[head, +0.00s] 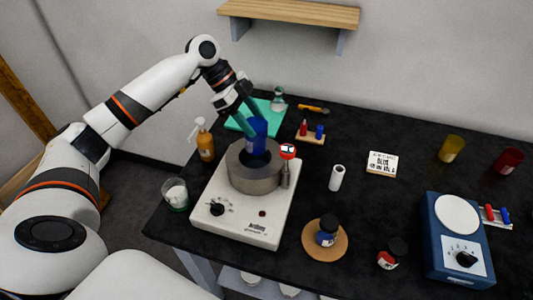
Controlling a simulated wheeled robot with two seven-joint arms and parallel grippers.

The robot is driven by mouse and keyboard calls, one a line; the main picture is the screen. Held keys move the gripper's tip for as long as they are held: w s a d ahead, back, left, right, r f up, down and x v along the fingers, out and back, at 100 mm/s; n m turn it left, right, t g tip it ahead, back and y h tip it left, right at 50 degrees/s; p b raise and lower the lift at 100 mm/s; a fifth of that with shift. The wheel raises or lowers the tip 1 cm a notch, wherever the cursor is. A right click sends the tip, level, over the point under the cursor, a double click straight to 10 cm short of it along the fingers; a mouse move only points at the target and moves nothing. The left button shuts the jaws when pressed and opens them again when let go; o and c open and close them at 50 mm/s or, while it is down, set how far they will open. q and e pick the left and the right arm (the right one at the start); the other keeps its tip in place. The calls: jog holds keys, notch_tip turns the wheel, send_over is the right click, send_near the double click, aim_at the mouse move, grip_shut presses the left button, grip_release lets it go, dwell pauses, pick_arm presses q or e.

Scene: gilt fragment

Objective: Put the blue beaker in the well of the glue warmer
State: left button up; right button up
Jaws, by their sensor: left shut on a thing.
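The blue beaker (257,132) is at the middle of the head view, gripped from above by my left gripper (249,120). It is upright, over or partly in the round grey well (254,183) of the glue warmer. Its lower end meets the dark well opening, and I cannot tell how deep it sits. The glue warmer (240,223) is a white box with a black knob on its front, near the left end of the black table. My left gripper is shut on the beaker. My right gripper is not in view.
An amber pump bottle (204,142) and a glass of white stuff (176,194) stand left of the warmer. A teal mat (240,124) lies behind. A white cylinder (336,178), a cork disc (310,243) and a blue stirrer (456,254) are to the right. A shelf (290,14) hangs above.

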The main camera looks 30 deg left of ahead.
aim_at(245, 140)
pick_arm(q)
jog(key=f, duration=0.2)
jog(key=s+f+p, duration=0.1)
jog(key=f, duration=0.1)
jog(key=shift+f, duration=0.4)
jog(key=shift+w+f, duration=0.1)
jog(key=shift+f, duration=0.55)
notch_tip(245, 140, down, 3)
jog(key=shift+f+p, duration=0.1)
jog(key=shift+p, duration=0.6)
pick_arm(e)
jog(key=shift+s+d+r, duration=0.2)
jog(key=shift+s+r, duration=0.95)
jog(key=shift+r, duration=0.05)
pick_arm(q)
jog(key=o, duration=0.9)
jog(key=shift+o, duration=0.2)
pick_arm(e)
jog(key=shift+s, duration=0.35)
